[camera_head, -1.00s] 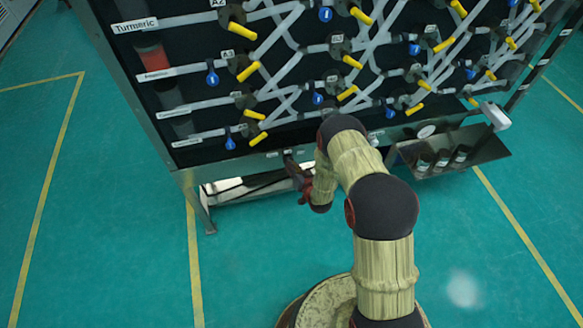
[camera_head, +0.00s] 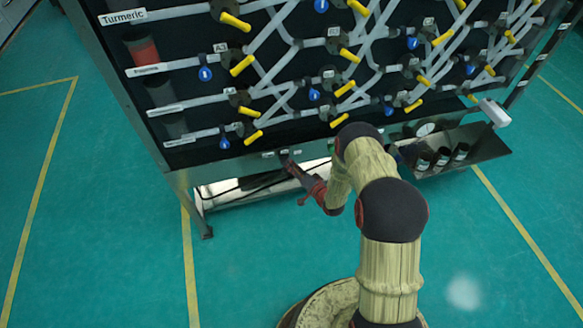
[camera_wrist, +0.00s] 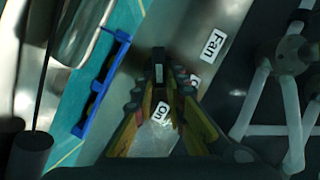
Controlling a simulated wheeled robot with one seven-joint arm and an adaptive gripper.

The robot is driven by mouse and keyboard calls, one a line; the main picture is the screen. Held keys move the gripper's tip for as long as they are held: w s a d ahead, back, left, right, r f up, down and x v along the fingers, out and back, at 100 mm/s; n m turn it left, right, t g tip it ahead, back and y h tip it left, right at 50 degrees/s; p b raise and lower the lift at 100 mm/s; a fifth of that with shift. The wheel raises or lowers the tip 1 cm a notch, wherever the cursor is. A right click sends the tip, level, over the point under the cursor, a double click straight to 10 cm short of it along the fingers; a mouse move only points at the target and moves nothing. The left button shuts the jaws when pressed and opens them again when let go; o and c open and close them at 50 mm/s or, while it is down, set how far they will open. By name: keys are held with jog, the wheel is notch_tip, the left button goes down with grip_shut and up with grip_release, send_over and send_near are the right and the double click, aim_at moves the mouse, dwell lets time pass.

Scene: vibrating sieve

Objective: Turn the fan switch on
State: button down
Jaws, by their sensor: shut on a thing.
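The fan switch is at the fingertips of my gripper (camera_wrist: 160,82), which mostly hide it. A small dark piece (camera_wrist: 158,54) shows at the tips. My gripper is shut on it, against the metal strip. A white "Fan" label (camera_wrist: 213,45) is to the right in the wrist view, and a white "On" label (camera_wrist: 161,111) shows between the fingers. The switch's position cannot be made out. In the head view my gripper (camera_head: 290,165) reaches the lower metal edge of the cabinet, just under a row of small labels (camera_head: 284,153).
Above the metal edge, the panel carries pale pipes, yellow handles (camera_head: 254,137) and blue tags (camera_head: 224,142). A side tray (camera_head: 485,149) holds dark jars at the right. The green floor (camera_head: 100,240) at the left is clear.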

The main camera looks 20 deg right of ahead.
dwell(0.4)
jog(key=c, duration=1.8)
grip_release()
jog(key=shift+c, duration=0.2)
jog(key=v, duration=1.2)
jog(key=shift+f, duration=0.1)
